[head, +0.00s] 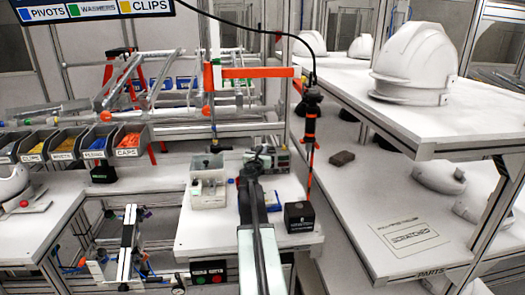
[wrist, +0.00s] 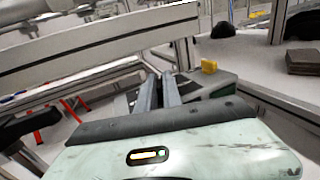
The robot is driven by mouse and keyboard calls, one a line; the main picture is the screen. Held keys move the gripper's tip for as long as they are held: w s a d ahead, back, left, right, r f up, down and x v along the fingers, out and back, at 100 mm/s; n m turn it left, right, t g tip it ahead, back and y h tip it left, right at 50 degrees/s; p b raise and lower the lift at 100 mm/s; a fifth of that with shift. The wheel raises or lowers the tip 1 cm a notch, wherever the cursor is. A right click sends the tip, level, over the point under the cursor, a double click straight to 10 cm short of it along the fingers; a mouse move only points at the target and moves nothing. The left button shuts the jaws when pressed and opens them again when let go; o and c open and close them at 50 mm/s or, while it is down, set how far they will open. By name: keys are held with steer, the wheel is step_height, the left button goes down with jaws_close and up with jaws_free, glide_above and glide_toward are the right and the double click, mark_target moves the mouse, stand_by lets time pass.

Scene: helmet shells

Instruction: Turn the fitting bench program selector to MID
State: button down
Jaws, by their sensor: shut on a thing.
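The program selector's grey control box (head: 282,160) stands at the back of the small white fitting bench (head: 205,236). My gripper (head: 262,156) reaches over the bench to the front of this box and covers much of it. In the wrist view my two grey fingers (wrist: 161,76) run close together up to the dark face of the box (wrist: 222,80). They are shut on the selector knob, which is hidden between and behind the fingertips. The knob's pointer and the MID mark cannot be read in either view.
A light box (head: 208,190) stands left of my arm and a black cube (head: 299,217) right of it. A yellow piece (wrist: 209,66) sits by the control box. A black-and-orange upright tool (head: 311,135) rises close behind. Shelves with white helmet shells (head: 414,62) stand right.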

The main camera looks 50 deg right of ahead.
steer(key=c, duration=1.5)
jaws_free()
steer(key=shift+a, duration=0.1)
steer(key=v, duration=0.7)
steer(key=shift+s+a, duration=0.15)
steer(key=shift+a, duration=0.1)
steer(key=shift+r, duration=0.1)
